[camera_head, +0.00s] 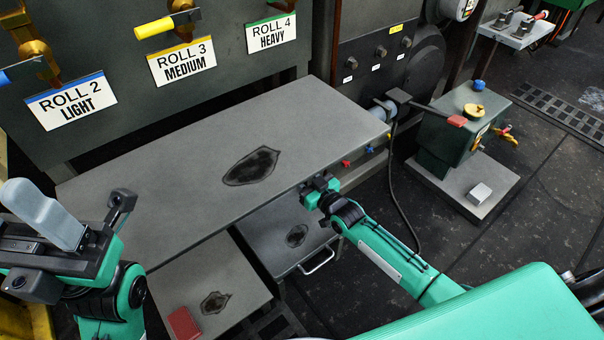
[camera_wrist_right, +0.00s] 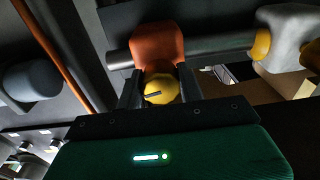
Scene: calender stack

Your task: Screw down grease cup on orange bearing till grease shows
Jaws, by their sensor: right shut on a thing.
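In the right wrist view, an orange bearing (camera_wrist_right: 158,45) sits on a dark horizontal shaft. A round yellow grease cup (camera_wrist_right: 158,91) with a dark slot mark is just below it in the picture. My right gripper (camera_wrist_right: 160,88) is shut on the grease cup, one dark finger on each side. In the head view, my right gripper (camera_head: 318,190) is at the front edge of the grey table, and the bearing and cup are hidden there. No grease is visible. My left gripper (camera_head: 85,222) is at the left, with a pale grey-blue piece beside it; its jaw state is unclear.
The grey tabletop (camera_head: 190,150) has a dark stain. A lower drawer (camera_head: 268,228) and a shelf with a red block (camera_head: 183,323) lie beneath. A green machine box (camera_head: 452,130) stands right on a grey base, its cable hanging near my right arm. A second shaft fitting (camera_wrist_right: 285,35) shows in the wrist view.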

